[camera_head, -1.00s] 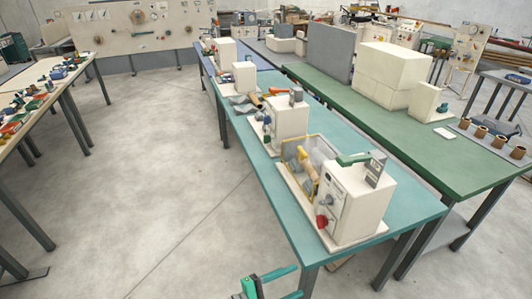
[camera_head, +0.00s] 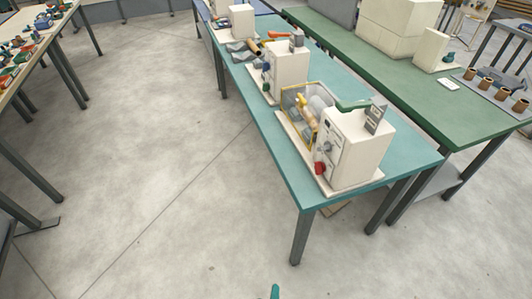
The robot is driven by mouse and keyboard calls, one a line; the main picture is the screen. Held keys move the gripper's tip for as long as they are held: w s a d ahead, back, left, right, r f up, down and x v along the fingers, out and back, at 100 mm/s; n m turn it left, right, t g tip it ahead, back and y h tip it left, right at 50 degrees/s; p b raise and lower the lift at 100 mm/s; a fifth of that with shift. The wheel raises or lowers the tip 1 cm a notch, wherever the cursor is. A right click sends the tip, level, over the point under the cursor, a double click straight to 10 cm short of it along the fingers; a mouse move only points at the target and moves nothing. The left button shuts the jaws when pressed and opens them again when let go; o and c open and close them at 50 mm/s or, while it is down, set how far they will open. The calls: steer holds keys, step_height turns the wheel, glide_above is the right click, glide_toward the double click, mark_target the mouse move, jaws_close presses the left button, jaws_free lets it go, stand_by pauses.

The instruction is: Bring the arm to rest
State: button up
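The spiral winder (camera_head: 356,148) is a white box-shaped machine on a light base plate at the near end of the teal table (camera_head: 400,162). It has a red knob (camera_head: 320,168) low on its left side, a yellow-framed guard and a grey panel on top. Of my gripper, only one teal fingertip (camera_head: 275,291) shows at the bottom edge. It appears in front of the table's near end, over the floor in the picture, apart from the winder. The rest of my gripper and arm is out of view, so its opening cannot be judged.
More white machines, such as one farther back (camera_head: 289,70), stand along the teal table. A green table (camera_head: 440,100) runs beside it, carrying brown cylinders on a grey mat. A workbench with small parts (camera_head: 38,38) stands at left. The concrete floor (camera_head: 160,190) between is open.

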steer(key=s+r+m+t+y, duration=0.1)
steer(key=s+r+m, duration=0.3)
steer(key=r, duration=0.5)
steer(key=s+r+m+t+y, duration=0.1)
steer(key=s+r+m+t, duration=0.2)
steer(key=s+r+m, duration=0.2)
step_height(320, 180, up, 4)
steer(key=s, duration=0.2)
steer(key=shift+s+a+m, duration=0.15)
steer(key=shift+s+m, duration=0.15)
steer(key=shift+s, duration=0.05)
steer(key=shift+r, duration=0.1)
